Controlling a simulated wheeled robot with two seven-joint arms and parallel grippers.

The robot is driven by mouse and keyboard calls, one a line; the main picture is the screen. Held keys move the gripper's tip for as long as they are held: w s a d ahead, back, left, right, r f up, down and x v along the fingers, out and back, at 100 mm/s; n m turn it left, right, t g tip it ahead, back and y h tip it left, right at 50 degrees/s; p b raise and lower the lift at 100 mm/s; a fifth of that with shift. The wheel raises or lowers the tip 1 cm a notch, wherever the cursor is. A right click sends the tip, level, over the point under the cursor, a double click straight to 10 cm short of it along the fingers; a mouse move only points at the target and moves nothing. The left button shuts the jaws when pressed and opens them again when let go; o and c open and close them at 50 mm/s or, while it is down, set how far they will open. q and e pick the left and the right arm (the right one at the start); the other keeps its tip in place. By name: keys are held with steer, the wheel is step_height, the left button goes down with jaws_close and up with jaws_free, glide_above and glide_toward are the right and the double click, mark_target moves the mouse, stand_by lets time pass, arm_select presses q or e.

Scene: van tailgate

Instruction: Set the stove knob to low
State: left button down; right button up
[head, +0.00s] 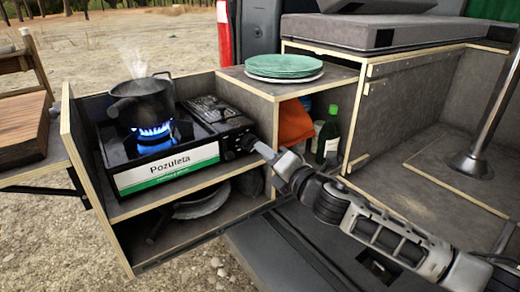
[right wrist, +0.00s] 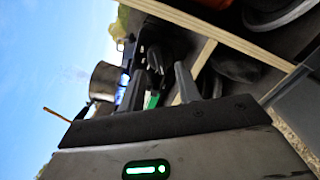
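The camp stove (head: 165,130) stands on the upper shelf of the wooden box unit, with a blue flame (head: 152,135) under a dark pot (head: 142,100). The stove knob (head: 247,142) is dark and sits on the stove's right front, partly covered by my gripper; its setting is not readable. My right gripper (head: 264,151) is right at the knob. In the right wrist view its two fingers (right wrist: 162,75) are apart, with dark stove parts beyond them; contact with the knob cannot be told. The pot also shows in the right wrist view (right wrist: 104,80). My left gripper is not in view.
Green plates (head: 284,66) sit on the counter right of the stove. An orange cloth (head: 295,122) and a green bottle (head: 328,135) stand in the cubby below. The lower shelf holds pans (head: 202,202). A metal post (head: 495,95) stands at right.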

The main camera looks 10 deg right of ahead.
mark_target(251, 144)
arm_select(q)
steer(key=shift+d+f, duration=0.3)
arm_select(e)
steer(key=x, duration=0.3)
steer(key=shift+w+a, duration=0.15)
steer(key=shift+w, duration=0.05)
jaws_close()
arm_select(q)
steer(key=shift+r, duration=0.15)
